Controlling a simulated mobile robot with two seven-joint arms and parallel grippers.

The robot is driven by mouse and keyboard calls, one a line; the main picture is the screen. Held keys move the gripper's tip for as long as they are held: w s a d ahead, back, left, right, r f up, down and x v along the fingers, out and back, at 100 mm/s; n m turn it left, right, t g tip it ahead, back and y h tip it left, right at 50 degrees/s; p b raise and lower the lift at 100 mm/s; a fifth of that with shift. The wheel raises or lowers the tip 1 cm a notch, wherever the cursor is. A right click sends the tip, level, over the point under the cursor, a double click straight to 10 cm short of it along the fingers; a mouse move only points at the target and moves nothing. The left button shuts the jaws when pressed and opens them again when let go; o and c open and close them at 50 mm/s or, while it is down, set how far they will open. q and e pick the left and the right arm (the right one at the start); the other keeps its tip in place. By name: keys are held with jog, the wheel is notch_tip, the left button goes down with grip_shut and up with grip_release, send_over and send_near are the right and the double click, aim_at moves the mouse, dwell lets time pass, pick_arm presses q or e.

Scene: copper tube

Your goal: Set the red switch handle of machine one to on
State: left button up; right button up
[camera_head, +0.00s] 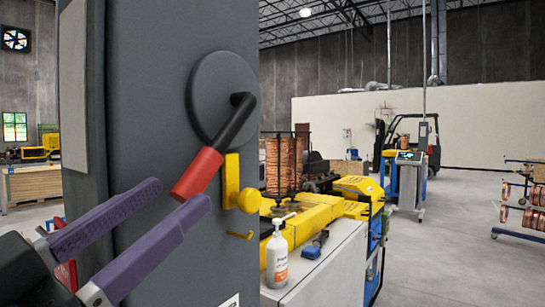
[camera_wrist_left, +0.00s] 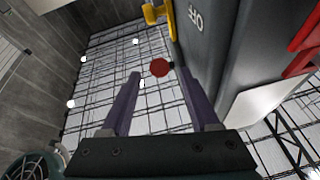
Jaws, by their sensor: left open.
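The switch is on the side of a tall grey cabinet (camera_head: 150,90). A round grey disc (camera_head: 213,98) carries a black lever that angles down and left to a red handle (camera_head: 198,174). My left gripper (camera_head: 181,194) is open, its two purple fingers reaching up toward the red handle's lower end. In the left wrist view, the red handle's end (camera_wrist_left: 160,67) shows between and just past the fingertips (camera_wrist_left: 159,74). I cannot tell whether they touch it. My right gripper is not in view.
A yellow bracket (camera_head: 232,183) with a round knob is fixed to the cabinet right of the handle. In the wrist view, partly cut-off white lettering (camera_wrist_left: 196,18) marks the cabinet. A pump bottle (camera_head: 277,259) stands on a white bench (camera_head: 327,277) at right.

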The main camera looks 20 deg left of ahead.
aim_at(199, 178)
pick_arm(q)
jog(key=p+x, duration=0.1)
jog(key=x, duration=0.3)
jog(key=shift+r+p, duration=0.25)
jog(key=shift+p, duration=0.1)
jog(key=shift+w+d, duration=0.15)
jog(key=shift+w, duration=0.4)
jog(key=c, duration=0.9)
grip_shut()
